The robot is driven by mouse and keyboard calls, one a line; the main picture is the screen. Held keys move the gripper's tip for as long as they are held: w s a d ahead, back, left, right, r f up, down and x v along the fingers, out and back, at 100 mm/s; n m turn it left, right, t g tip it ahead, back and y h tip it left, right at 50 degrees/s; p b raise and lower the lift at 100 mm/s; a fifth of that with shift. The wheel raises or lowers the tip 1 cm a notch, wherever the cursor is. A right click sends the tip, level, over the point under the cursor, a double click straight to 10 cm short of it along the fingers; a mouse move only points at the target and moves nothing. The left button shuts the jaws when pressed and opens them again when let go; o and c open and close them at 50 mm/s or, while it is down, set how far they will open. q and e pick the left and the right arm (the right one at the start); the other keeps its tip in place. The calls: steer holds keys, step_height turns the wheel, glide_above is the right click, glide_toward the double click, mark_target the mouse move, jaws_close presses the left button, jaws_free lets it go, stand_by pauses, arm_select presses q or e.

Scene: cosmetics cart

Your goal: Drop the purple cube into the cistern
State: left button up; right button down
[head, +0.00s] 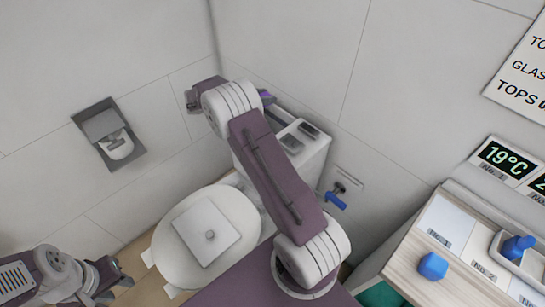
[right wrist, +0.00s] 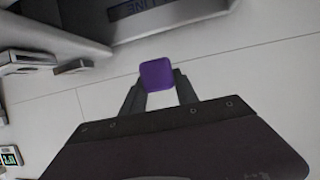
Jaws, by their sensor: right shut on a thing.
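The purple cube (right wrist: 157,75) is between the fingertips of my right gripper (right wrist: 157,88) in the right wrist view. The white cistern (head: 313,152) stands behind the toilet bowl, partly covered by my right arm. In the right wrist view a grey cistern wall (right wrist: 75,20) with a dark lettered strip is at the top, beyond the cube. My left gripper (head: 118,283) is empty at lower left, its fingers apart.
A white square slab with a round knob (head: 205,230) lies on the closed toilet lid (head: 170,248). A blue-handled valve (head: 336,200) is on the wall right of the cistern. A paper holder (head: 110,135) is at left.

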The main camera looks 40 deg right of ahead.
step_height(320, 180, down, 6)
steer(key=shift+r+b, duration=0.25)
steer(key=shift+b, duration=0.35)
steer(key=c, duration=0.9)
jaws_free()
steer(key=shift+o, duration=0.2)
steer(key=shift+a, duration=0.15)
steer(key=v, duration=0.9)
steer(key=shift+w, duration=0.1)
